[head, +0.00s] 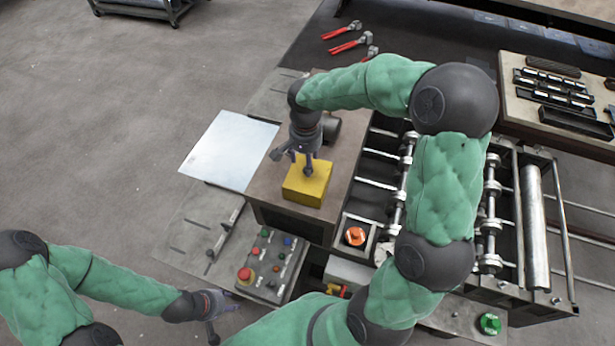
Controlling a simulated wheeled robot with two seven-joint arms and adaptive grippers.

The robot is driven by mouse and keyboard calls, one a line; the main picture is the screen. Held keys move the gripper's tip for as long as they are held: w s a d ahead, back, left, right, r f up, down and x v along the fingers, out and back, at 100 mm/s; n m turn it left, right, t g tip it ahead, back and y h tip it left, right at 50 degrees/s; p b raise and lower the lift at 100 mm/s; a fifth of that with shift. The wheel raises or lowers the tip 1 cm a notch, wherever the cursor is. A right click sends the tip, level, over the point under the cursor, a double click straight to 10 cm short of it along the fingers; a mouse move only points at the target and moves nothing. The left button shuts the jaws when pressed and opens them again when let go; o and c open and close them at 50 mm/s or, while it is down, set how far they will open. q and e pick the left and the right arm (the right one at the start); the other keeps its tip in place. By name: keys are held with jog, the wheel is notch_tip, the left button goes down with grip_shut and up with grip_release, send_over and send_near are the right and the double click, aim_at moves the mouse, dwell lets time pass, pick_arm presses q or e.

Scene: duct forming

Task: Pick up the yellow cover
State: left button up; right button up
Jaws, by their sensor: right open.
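The yellow cover (308,184) is a block-like piece lying on top of the brown machine housing (270,190), near its front edge. My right gripper (296,164) reaches down from above and is open, with its fingers at the cover's far upper side. One finger overlaps the cover in the picture; I cannot tell whether it touches. The gripper hides part of the cover's far edge. My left gripper (224,318) is at the lower left, well away from the cover, with its fingers apart and nothing visible between them.
A metal sheet (229,150) lies left of the housing. A control box (270,266) with a red button stands in front. Rollers (491,215) and a large cylinder (535,228) are on the right. Red-handled pliers (350,44) and a tool board (510,107) lie behind.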

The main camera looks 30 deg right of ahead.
aim_at(308, 179)
jog(key=f, duration=0.1)
jog(key=f+p, duration=0.1)
jog(key=f, duration=0.2)
jog(key=shift+s+d, duration=0.2)
jog(key=shift+d, duration=0.15)
jog(key=shift+w+f, duration=0.15)
jog(key=shift+f, duration=0.25)
jog(key=shift+c, duration=0.2)
grip_shut()
